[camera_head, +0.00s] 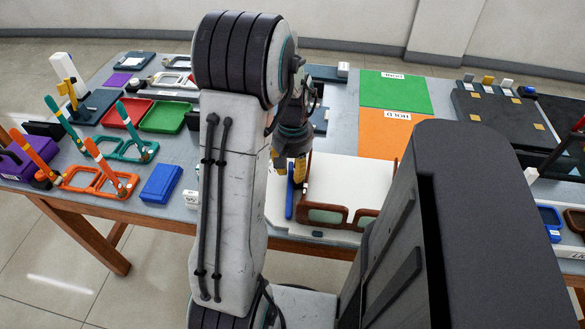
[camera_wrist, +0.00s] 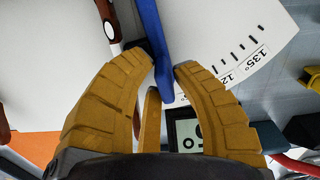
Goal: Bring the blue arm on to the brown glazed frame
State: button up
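The brown frame (camera_head: 326,215) lies on a white board at the table's front edge, with a grey-green lens in its left rim. The blue arm (camera_head: 289,197) is left of it over the board, apart from the rim in this view. My gripper (camera_head: 290,168) is above the board. In the wrist view its yellow fingertips (camera_wrist: 166,66) close in on both sides of the blue arm (camera_wrist: 150,25), which runs between them. A piece of the brown frame (camera_wrist: 107,12) with a pale end shows just left of the blue arm. Contact between the two is unclear.
The white board (camera_wrist: 235,35) carries an angle scale, with a small display (camera_wrist: 186,130) beside it. Green (camera_head: 395,92) and orange (camera_head: 390,130) mats lie behind. Orange and teal glasses (camera_head: 97,178), a blue box (camera_head: 161,183) and trays (camera_head: 165,117) fill the left side.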

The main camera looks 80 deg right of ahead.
jog(key=o, duration=0.4)
jog(key=shift+r, duration=0.1)
notch_tip(320, 180, up, 12)
dwell(0.6)
dwell(0.8)
